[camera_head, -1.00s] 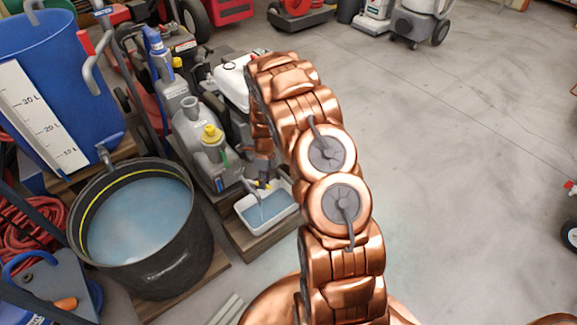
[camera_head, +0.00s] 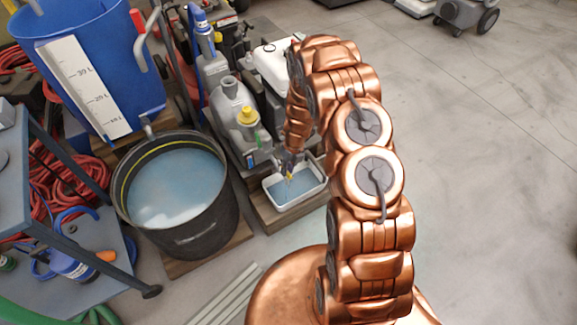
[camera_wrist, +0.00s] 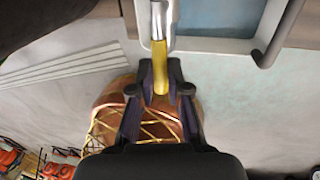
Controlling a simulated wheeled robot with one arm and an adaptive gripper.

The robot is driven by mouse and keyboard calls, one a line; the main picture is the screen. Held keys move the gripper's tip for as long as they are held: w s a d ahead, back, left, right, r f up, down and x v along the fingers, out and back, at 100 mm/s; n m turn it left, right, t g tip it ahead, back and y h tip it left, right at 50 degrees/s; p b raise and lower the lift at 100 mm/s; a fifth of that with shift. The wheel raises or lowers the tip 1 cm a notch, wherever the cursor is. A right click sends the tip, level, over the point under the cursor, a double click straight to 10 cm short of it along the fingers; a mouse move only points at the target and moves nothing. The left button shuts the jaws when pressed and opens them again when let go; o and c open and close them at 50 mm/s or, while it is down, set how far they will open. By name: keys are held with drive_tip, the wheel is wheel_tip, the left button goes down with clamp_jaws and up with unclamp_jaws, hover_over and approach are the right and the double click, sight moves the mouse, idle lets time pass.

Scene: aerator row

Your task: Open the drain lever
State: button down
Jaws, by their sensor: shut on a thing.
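The drain lever has a yellow grip (camera_wrist: 160,68) on a pale metal stem in the wrist view. My gripper (camera_wrist: 160,88) is shut on the yellow grip, with a dark finger on each side of it. In the head view, my gripper (camera_head: 290,160) is small and partly hidden at the end of my copper arm, just above a white tray (camera_head: 275,204) of bluish water. A bit of the yellow grip (camera_head: 289,176) shows below it. The lever's mounting and exact angle are hard to make out.
A black tub (camera_head: 200,240) of bluish water stands left of the tray. A blue barrel (camera_head: 140,80) with a litre scale is at back left.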

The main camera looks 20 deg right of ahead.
drive_tip(key=shift+w, duration=0.1)
drive_tip(key=c, duration=1.1)
unclamp_jaws()
drive_tip(key=shift+c, duration=0.2)
drive_tip(key=shift+r, duration=0.15)
wheel_tip(320, 180, up, 12)
drive_tip(key=d, duration=0.2)
drive_tip(key=shift+d+f, duration=0.15)
drive_tip(key=shift+f, duration=0.1)
